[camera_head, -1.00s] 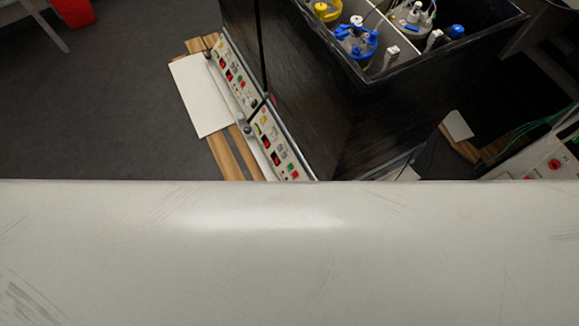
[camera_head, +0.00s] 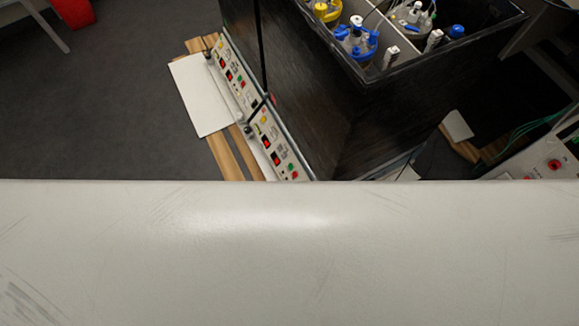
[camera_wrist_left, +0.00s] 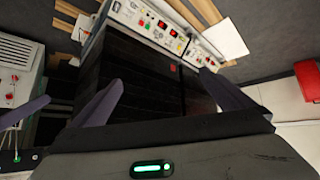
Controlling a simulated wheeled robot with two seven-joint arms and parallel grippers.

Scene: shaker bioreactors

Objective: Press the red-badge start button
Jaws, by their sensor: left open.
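Two white control panels run along the foot of the black shaker cabinet (camera_head: 340,110) in the head view: a far panel (camera_head: 232,72) and a near panel (camera_head: 276,145). Each carries red displays and small green, red and black controls. The panels also show at the top of the left wrist view (camera_wrist_left: 155,24). I cannot tell which button bears the red badge. My left gripper (camera_wrist_left: 163,82) is open and empty, its fingers spread in front of the dark cabinet, apart from the panels. A similar purple-grey finger shape shows at the left edge; I cannot tell if it is my right gripper.
Bottles with blue and yellow caps (camera_head: 357,40) stand in the open cabinet top. A white board (camera_head: 200,95) lies on wooden slats beside the panels. A white box with a red button (camera_head: 540,160) stands at right.

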